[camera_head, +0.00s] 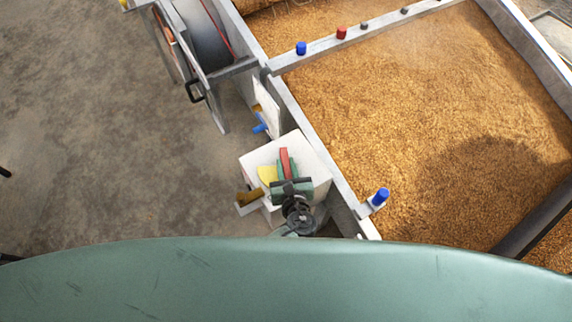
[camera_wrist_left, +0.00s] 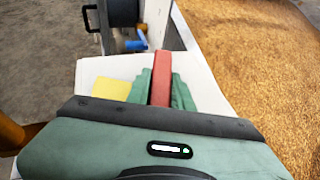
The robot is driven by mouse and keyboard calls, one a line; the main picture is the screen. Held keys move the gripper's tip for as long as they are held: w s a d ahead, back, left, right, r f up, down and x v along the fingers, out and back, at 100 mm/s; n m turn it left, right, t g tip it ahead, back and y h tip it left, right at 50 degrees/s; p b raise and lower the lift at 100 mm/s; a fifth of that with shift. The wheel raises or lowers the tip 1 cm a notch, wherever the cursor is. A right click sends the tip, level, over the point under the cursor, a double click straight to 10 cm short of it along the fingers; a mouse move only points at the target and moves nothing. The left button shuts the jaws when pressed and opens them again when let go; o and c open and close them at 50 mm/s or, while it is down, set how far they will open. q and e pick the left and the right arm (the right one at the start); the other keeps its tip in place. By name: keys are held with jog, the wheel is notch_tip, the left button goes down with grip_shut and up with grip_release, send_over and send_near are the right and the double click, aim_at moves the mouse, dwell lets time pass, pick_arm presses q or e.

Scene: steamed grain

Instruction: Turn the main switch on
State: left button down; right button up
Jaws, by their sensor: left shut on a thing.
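The main switch is a red lever (camera_head: 285,160) on top of a white box (camera_head: 256,160) beside the grain bin. A yellow plate (camera_head: 267,175) lies next to the lever. My left gripper (camera_head: 286,168) is over the box, with its green fingers on both sides of the red lever, shut on it. In the left wrist view the red lever (camera_wrist_left: 161,78) stands between the two green fingers (camera_wrist_left: 160,90), and its lower end is hidden by the gripper body. The yellow plate (camera_wrist_left: 112,91) shows to the left of the fingers. My right gripper is not in view.
The bin of grain (camera_head: 440,110) fills the right, with a metal rim carrying blue knobs (camera_head: 381,196) and a red one (camera_head: 341,32). A drum with a frame (camera_head: 195,40) stands at the upper left. A brown handle (camera_head: 249,197) juts from the box's left. Bare floor lies left.

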pick_arm(q)
jog(key=c, duration=1.5)
grip_release()
jog(key=shift+s, duration=0.1)
jog(key=v, duration=0.7)
jog(key=shift+s+d+r, duration=0.1)
jog(key=shift+s+r, duration=0.1)
jog(key=shift+s, duration=0.05)
